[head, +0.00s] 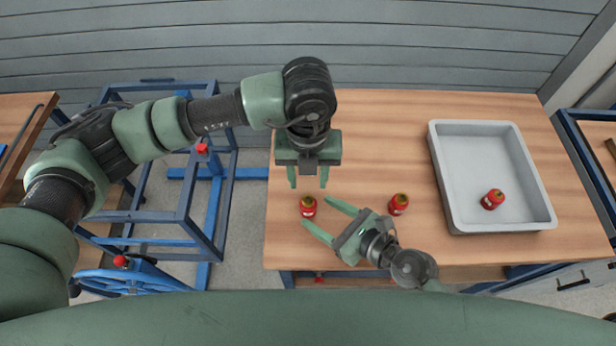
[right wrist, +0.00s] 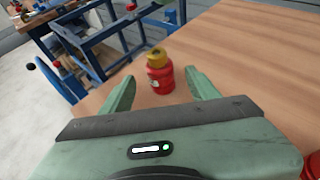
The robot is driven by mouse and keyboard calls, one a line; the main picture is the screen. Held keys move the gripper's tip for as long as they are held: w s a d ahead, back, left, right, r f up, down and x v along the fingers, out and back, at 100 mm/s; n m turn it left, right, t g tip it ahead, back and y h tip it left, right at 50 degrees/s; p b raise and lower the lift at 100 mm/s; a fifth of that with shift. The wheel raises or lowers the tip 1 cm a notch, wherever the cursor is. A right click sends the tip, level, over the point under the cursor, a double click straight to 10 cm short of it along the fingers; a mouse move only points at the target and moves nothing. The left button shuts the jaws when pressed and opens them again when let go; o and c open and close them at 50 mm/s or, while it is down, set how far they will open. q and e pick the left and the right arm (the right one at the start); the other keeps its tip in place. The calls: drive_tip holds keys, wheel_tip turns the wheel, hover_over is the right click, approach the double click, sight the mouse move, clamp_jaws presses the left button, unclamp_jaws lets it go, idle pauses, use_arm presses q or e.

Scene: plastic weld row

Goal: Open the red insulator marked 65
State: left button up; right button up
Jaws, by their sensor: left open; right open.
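A small red insulator (head: 308,206) with a yellowish top stands upright on the wooden table near its left edge. It also shows in the right wrist view (right wrist: 160,72), between my open right fingers and a little beyond them; its marking is too small to read. My right gripper (head: 324,220) is open and empty, just right of this insulator. My left gripper (head: 307,180) is open above and behind it, fingers pointing down. A second red insulator (head: 399,204) stands to the right on the table. A third (head: 493,199) is in the grey tray. No number is legible on any.
The grey tray (head: 441,180) stands on the right of the wooden table (head: 380,125). The table's middle and back are clear. A blue metal frame (head: 186,200) stands on the floor left of the table. A grey slatted wall (head: 400,40) is behind.

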drive_tip(key=shift+w+a+f, duration=0.15)
drive_tip(key=shift+w+a, duration=0.15)
drive_tip(key=shift+w, duration=0.15)
drive_tip(key=x, duration=0.6)
drive_tip(key=shift+w+a+f, duration=0.15)
drive_tip(key=shift+a, duration=0.2)
clamp_jaws()
idle(0.9)
